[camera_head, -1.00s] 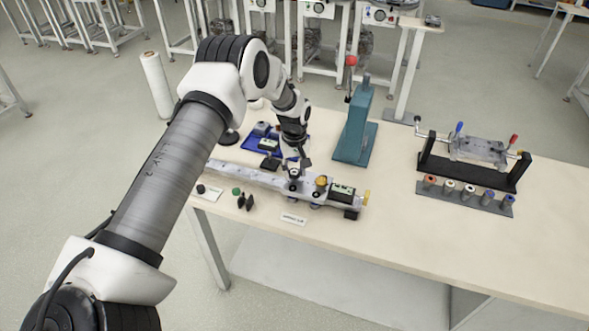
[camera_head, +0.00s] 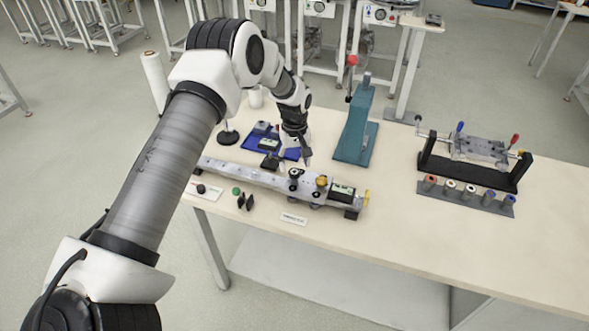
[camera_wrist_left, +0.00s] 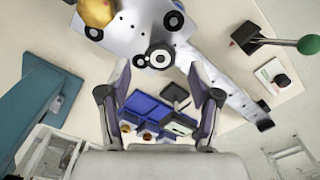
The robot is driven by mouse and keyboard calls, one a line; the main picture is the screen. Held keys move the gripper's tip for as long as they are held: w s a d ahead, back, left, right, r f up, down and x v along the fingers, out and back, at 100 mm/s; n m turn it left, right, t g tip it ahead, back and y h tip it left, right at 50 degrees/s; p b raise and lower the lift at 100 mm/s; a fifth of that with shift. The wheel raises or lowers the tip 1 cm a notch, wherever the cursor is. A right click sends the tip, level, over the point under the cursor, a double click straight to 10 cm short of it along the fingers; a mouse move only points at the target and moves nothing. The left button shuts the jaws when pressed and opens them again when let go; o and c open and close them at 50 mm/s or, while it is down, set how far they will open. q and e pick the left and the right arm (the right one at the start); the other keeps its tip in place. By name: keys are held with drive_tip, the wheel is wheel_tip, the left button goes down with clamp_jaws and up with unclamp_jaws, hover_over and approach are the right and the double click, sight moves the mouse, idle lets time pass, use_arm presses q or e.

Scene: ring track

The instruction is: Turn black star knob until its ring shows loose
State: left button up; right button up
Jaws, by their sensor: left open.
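The black star knob (camera_head: 295,173) sits on top of the long grey track (camera_head: 245,177). In the left wrist view the knob (camera_wrist_left: 160,56) appears as a dark round shape with a pale centre, at the upper middle. Whether its ring shows loose is too small to tell. My left gripper (camera_head: 301,160) is above and behind the knob, apart from it. In the left wrist view its two fingers (camera_wrist_left: 160,93) are spread with nothing between them. My right gripper is not in view.
A blue tray (camera_head: 291,154) lies behind the track. A teal press (camera_head: 355,128) stands behind right. The table's front right is clear.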

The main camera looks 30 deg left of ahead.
sight(294, 172)
use_arm(q)
wheel_tip(294, 172, up, 8)
drive_tip(key=shift+r, duration=0.15)
idle(0.4)
